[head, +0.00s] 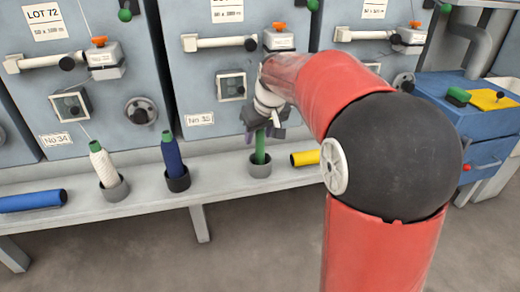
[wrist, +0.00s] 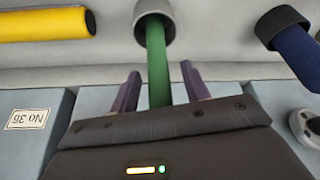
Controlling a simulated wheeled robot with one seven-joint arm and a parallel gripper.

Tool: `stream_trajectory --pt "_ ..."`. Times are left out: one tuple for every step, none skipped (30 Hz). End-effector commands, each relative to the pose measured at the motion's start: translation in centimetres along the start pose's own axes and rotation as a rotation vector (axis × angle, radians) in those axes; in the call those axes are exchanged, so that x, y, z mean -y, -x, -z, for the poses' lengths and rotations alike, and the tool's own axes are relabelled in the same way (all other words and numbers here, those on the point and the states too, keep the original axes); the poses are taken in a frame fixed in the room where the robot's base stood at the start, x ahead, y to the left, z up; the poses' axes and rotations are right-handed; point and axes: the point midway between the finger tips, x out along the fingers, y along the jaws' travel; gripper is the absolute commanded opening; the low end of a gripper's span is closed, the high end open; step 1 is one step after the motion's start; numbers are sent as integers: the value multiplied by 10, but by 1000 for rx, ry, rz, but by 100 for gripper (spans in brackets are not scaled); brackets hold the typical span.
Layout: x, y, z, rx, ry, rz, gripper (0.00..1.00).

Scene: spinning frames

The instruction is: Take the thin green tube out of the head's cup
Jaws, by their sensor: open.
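The thin green tube (head: 260,147) stands upright in a grey cup (head: 260,167) on the ledge below the head marked No 35. In the wrist view the green tube (wrist: 157,60) runs from the cup (wrist: 155,17) back between the two purple fingers. My gripper (head: 263,133) is open around the upper part of the tube. In the wrist view my gripper (wrist: 163,80) has one finger on each side of the tube, with gaps showing. The tube's upper end is hidden by the gripper body.
A yellow tube (head: 305,158) lies on the ledge (head: 225,182) right of the cup. A blue bobbin (head: 172,155) and a white bobbin (head: 103,165) stand in cups to the left. Another blue tube (head: 33,200) lies farther left. The machine front (head: 210,115) rises close behind.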

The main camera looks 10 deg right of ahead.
Motion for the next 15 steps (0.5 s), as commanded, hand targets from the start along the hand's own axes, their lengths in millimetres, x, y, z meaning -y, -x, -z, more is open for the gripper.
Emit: stream_trajectory --pt "0 0 0 0 0 0 45" --pt "0 0 0 0 0 0 41" --pt "0 0 0 0 -1 0 36" --pt "0 0 0 0 -1 0 32" --pt "0 0 0 0 -1 0 28" --pt "0 0 0 0 -1 0 23" --pt "0 0 0 0 -1 0 19" --pt "0 0 0 0 -1 0 15" --pt "0 0 0 0 -1 0 10" --pt "0 0 0 0 -1 0 6" --pt "0 0 0 0 -1 0 2" --pt "0 0 0 0 -1 0 0" --pt "0 0 0 0 -1 0 0" --pt "0 0 0 0 -1 0 0" --pt "0 1 0 0 -1 0 0"
